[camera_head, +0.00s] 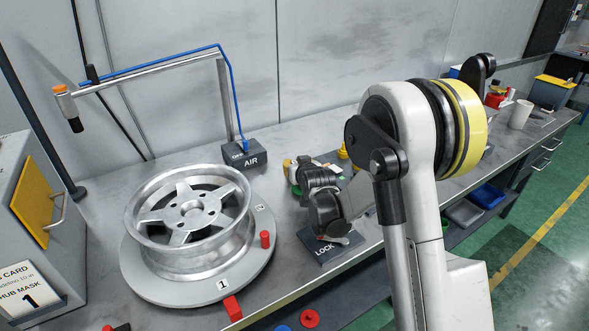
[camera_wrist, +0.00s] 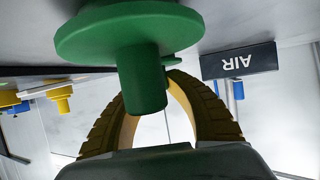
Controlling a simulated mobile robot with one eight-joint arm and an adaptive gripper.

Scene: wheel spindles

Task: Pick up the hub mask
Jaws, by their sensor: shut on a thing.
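A green hub mask (camera_wrist: 143,80), a round flange with a thick stem, fills the upper middle of the wrist view. In the head view only a small green part (camera_head: 296,190) shows beside my gripper (camera_head: 291,168). In the wrist view the curved, ribbed fingers of my gripper (camera_wrist: 168,82) come together at the mask's stem, shut on it. The stem hides part of the fingertips. The silver wheel (camera_head: 192,212) lies on a round grey plate (camera_head: 135,279) marked 1, to the left of my gripper in the head view.
An AIR block (camera_head: 243,155) with a post and blue hose stands behind the wheel. A LOCK block (camera_head: 328,247) sits near the bench's front edge. A red peg (camera_head: 265,239) is on the plate. A yellow piece (camera_head: 343,152) stands behind my arm. A grey cabinet (camera_head: 30,215) is at left.

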